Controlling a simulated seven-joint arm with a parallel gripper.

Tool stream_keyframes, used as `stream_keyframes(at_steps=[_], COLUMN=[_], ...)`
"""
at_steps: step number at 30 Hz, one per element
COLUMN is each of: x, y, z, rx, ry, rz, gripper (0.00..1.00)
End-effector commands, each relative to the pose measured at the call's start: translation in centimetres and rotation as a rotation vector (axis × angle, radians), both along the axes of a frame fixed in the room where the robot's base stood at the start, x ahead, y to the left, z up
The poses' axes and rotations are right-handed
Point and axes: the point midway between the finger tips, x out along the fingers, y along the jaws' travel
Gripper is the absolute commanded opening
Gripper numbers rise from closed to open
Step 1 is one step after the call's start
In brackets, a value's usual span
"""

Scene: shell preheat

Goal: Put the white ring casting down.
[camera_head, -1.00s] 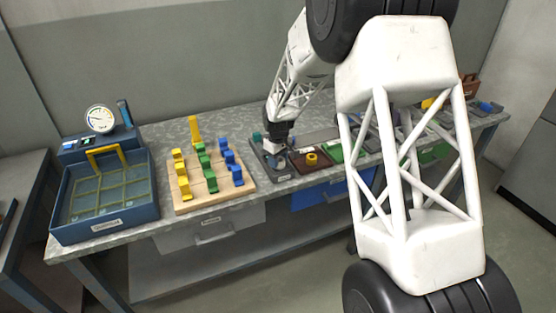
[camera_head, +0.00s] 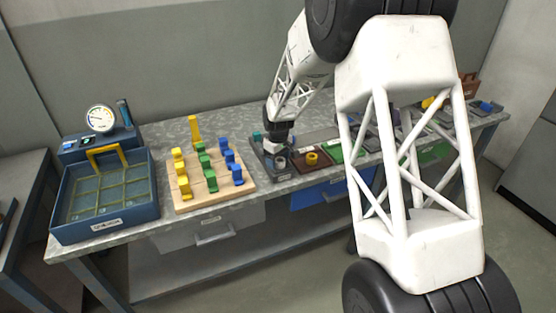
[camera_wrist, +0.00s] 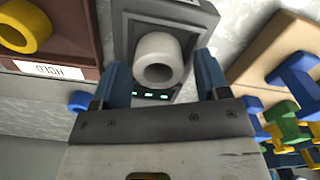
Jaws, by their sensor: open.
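The white ring casting (camera_wrist: 159,60) sits on a dark grey device with small green lights, seen in the wrist view. In the head view the ring (camera_head: 280,161) shows small and pale on the same grey device (camera_head: 268,167), just below my gripper. My gripper (camera_wrist: 163,80) is open, with one blue finger to each side of the ring and gaps between. The ring's underside is hidden, so its exact contact with the device cannot be seen.
A brown tray (camera_head: 318,170) with a yellow ring (camera_head: 312,158) stands right of the device. A wooden board (camera_head: 211,194) with yellow, green and blue blocks is to its left. A blue basin with a gauge (camera_head: 100,119) stands at the far left.

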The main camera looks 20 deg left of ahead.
Motion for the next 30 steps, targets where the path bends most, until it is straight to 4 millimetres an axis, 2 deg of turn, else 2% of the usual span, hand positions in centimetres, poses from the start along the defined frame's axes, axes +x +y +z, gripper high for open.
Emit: stream_keyframes(at_steps=[8,24,30], x=[0.0,0.0,0.0], y=[0.0,0.0,0.0], z=[1.9,9.8,11.6], rx=[0.001,0.001,0.0], ry=[0.0,0.0,0.0], rz=[0.0,0.0,0.0], gripper=[0.68,0.68,0.68])
